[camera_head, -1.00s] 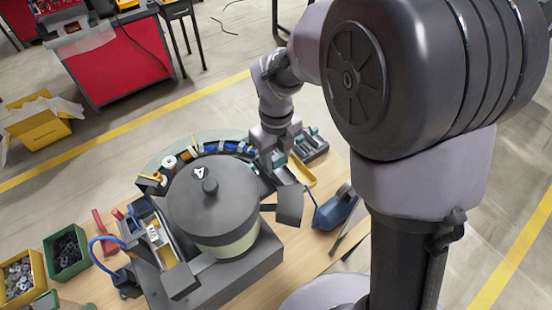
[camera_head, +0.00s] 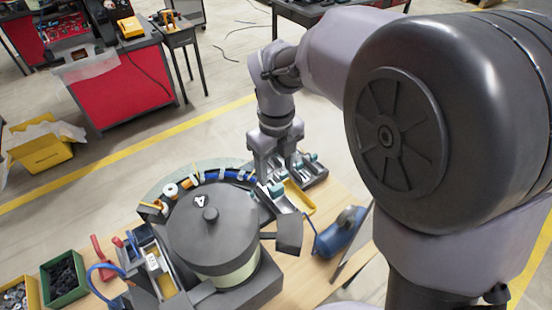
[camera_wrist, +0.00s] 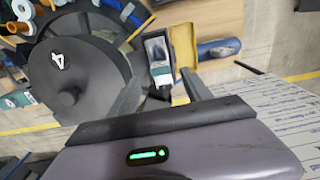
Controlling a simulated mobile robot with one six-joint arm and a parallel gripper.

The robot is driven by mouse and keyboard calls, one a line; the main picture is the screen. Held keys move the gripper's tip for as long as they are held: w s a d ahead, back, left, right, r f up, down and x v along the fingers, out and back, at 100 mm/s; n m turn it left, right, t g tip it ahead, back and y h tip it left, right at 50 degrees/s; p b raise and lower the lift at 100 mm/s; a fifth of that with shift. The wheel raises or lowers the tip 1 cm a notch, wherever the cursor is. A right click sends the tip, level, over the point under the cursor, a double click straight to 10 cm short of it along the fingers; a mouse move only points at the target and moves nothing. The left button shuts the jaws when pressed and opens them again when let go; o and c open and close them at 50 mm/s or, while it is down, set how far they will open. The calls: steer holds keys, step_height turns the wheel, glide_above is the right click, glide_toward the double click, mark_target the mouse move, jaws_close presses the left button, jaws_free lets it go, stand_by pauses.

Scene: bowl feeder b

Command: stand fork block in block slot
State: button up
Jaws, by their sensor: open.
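I take a small teal-topped block (camera_head: 275,188) as the fork block. In the head view it sits at the near-left end of a grey holder beside the round drum, below my gripper. Its exact seating cannot be told. In the wrist view a grey holder (camera_wrist: 157,48) with a dark inside has a teal piece (camera_wrist: 161,72) at its near end. My gripper (camera_head: 275,174) hangs above that area with its two fingers apart and nothing visible between them. I cannot pick out the block slot for certain; a dark grey tray (camera_head: 318,175) with teal pieces lies just right of the gripper.
The large grey drum (camera_head: 212,235) stands close left of the gripper, ringed by a curved track of parts. A yellow tray (camera_head: 299,198) and a blue tool (camera_head: 340,232) lie to the right. Green (camera_head: 64,280) and yellow bins stand at the left.

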mark_target(277, 187)
steer(key=s+d+r+n+t, duration=0.1)
steer(key=s+d+r+n, duration=0.25)
steer(key=r+n, duration=0.35)
steer(key=s+d+r+n+t+y, duration=0.1)
steer(key=s+d+n+t, duration=0.1)
steer(key=s+n, duration=0.5)
steer(key=s+d+r+n+t+y, duration=0.1)
steer(key=s+d+n+t, duration=0.1)
steer(key=s+n, duration=0.4)
steer(key=d+n, duration=0.1)
steer(key=n, duration=0.3)
steer(key=shift+s+n+t, duration=0.4)
steer(key=shift+r, duration=0.1)
